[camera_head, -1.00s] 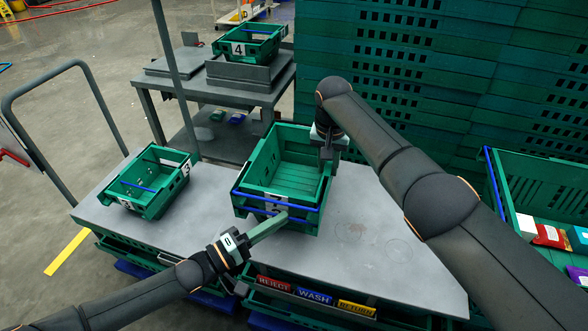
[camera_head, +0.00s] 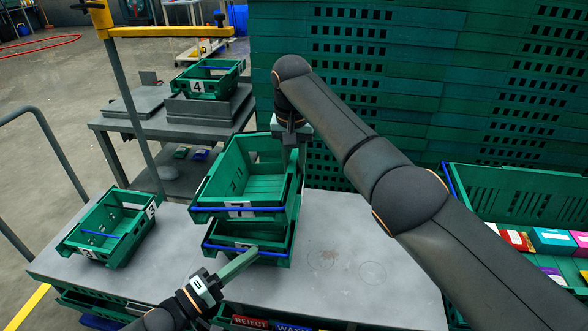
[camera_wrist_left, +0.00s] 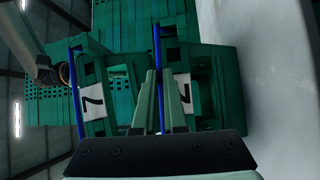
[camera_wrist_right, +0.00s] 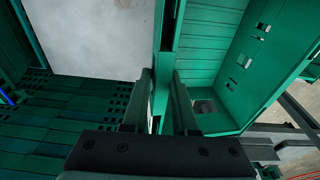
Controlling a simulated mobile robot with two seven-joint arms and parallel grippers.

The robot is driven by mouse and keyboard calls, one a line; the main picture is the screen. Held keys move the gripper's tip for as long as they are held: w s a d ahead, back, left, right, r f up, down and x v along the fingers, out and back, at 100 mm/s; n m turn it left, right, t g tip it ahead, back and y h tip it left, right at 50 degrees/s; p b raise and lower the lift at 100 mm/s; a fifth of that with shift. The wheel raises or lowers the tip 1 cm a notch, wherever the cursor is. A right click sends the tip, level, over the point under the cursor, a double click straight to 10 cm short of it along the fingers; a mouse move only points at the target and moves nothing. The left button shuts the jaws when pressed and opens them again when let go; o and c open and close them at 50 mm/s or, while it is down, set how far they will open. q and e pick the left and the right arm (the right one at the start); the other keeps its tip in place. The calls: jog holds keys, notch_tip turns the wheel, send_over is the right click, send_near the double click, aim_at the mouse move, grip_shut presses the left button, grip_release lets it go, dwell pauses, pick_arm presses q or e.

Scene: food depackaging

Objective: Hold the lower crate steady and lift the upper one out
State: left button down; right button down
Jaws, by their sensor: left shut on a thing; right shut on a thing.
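The upper crate (camera_head: 254,183) is green with a blue bar and a number label. It is raised and tilted above the lower crate (camera_head: 275,246), with a gap at the front; whether they still touch at the back is hidden. My right gripper (camera_head: 291,142) is shut on the upper crate's right wall, also seen in the right wrist view (camera_wrist_right: 160,100). My left gripper (camera_head: 252,254) is shut on the lower crate's front rim by its blue bar. The left wrist view shows both crates' labels, the upper one (camera_wrist_left: 92,101) and the lower one (camera_wrist_left: 183,92).
A green crate marked 3 (camera_head: 90,222) stands left on the grey table (camera_head: 340,285). Crate 4 (camera_head: 207,80) sits on a stand behind. Stacked green crates (camera_head: 400,70) form a wall at the back right. A crate of coloured packages (camera_head: 520,190) is at the right.

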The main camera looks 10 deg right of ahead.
pick_arm(q)
jog(key=c, duration=0.9)
grip_release()
